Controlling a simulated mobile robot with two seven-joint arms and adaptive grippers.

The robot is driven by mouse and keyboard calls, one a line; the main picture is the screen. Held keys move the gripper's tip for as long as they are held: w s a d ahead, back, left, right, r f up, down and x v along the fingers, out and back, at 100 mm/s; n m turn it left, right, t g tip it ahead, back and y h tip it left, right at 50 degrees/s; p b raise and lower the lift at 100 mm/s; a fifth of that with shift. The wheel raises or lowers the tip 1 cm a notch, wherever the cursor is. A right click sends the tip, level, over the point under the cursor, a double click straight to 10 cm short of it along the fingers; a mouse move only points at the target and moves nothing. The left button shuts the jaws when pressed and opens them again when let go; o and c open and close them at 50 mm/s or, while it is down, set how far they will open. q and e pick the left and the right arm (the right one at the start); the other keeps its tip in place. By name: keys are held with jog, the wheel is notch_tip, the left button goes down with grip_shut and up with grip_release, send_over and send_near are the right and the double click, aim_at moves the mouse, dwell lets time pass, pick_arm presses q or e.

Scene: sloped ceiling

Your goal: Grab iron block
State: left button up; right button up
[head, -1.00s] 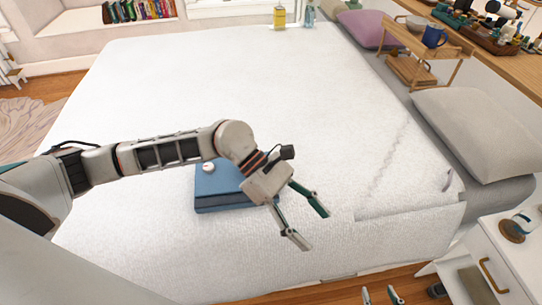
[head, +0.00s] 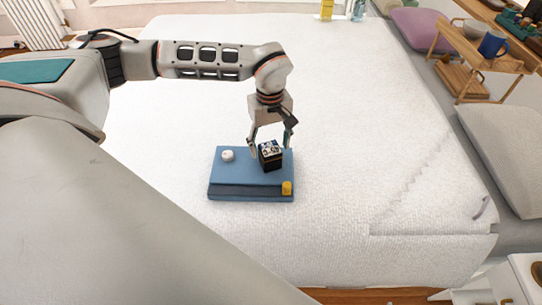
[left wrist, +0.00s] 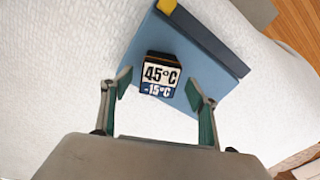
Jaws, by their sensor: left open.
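A small dark block (head: 270,160) with white print on top sits on a blue book-like slab (head: 235,172) on the bed. I take it to be the iron block. In the left wrist view the block (left wrist: 160,76) shows "45°C" and "-15°C" labels. My left gripper (head: 270,149) is open and points down over it, one finger to each side. In the left wrist view the block is framed between the open fingertips (left wrist: 157,86), and contact cannot be seen. My right gripper is out of view.
A wooden tray table with a blue mug (head: 492,43) stands far right.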

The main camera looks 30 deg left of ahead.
aim_at(270, 148)
pick_arm(q)
notch_tip(270, 148, down, 4)
jog(key=shift+f, duration=0.2)
grip_shut()
jog(key=shift+w+r, duration=0.1)
